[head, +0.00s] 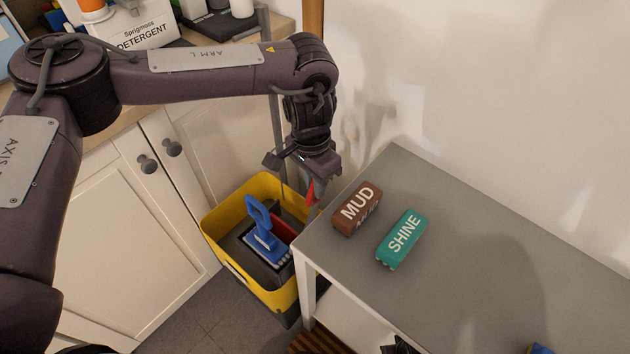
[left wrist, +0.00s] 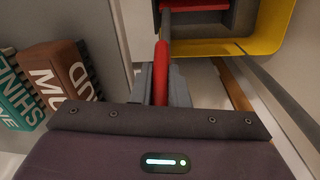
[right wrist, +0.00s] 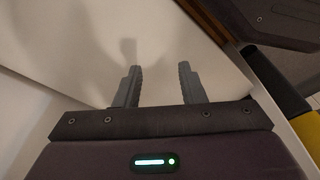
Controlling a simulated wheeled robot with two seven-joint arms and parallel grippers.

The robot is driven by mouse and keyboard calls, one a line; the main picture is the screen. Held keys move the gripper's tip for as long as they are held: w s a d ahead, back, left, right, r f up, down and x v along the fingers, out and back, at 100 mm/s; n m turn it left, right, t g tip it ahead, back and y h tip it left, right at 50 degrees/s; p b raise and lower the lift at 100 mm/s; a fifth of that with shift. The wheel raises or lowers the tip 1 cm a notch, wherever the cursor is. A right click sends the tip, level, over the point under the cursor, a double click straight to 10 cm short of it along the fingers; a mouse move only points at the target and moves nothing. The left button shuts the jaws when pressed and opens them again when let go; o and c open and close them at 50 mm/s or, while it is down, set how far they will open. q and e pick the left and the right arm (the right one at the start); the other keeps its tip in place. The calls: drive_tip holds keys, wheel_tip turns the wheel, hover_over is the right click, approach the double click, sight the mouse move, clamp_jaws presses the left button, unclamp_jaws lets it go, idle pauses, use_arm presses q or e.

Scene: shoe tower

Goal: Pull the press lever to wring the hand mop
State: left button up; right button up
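The yellow mop bucket (head: 218,222) stands on the floor between the cabinet and the grey table. The blue hand mop (head: 262,228) sits in its dark wringer, handle up. The red press lever (head: 312,192) rises at the bucket's right side. In the left wrist view the red lever (left wrist: 160,72) runs between the fingers of my left gripper (left wrist: 160,85), which look closed on it. In the head view my left gripper (head: 318,178) partly hides the lever. My right gripper (right wrist: 158,85) is open and empty, above a pale surface.
A brown MUD block (head: 357,208) and a teal SHINE block (head: 402,239) lie on the grey table (head: 460,280), close to the left gripper. White cabinet doors (head: 130,230) are left of the bucket. A detergent box (head: 140,35) stands on the counter.

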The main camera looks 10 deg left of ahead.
use_arm(q)
clamp_jaws()
